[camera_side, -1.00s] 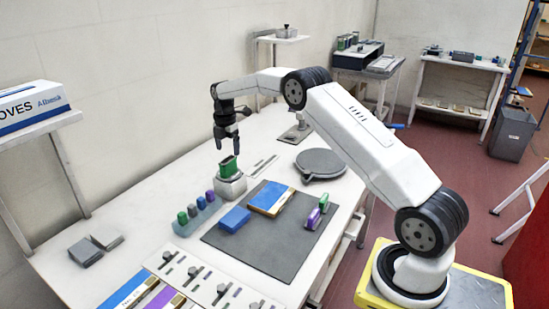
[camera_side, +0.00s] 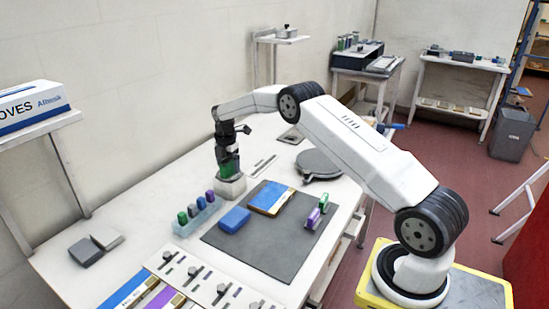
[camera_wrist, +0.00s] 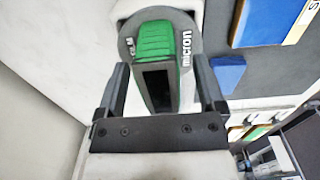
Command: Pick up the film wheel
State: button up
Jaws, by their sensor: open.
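The film wheel (camera_side: 229,170) has a green body and stands upright in a light holder (camera_side: 231,189) on the white bench. In the wrist view its green top (camera_wrist: 156,41) and dark central face lie between my fingers, in front of a grey round part lettered "micron" (camera_wrist: 187,48). My gripper (camera_side: 228,163) points down over it. In the wrist view my gripper (camera_wrist: 161,68) is open, with one finger on each side of the green body and a small gap visible on each side. The wheel's lower part is partly hidden by my fingers in the side view.
A rack (camera_side: 196,216) with several coloured pieces stands close in front of the holder. A blue block (camera_side: 235,219) and a blue-covered book (camera_side: 271,197) lie on a dark mat (camera_side: 265,250). A round grey plate (camera_side: 321,164) lies behind to the right.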

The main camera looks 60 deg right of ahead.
jog(key=shift+f, duration=0.55)
jog(key=shift+c, duration=0.2)
grip_shut()
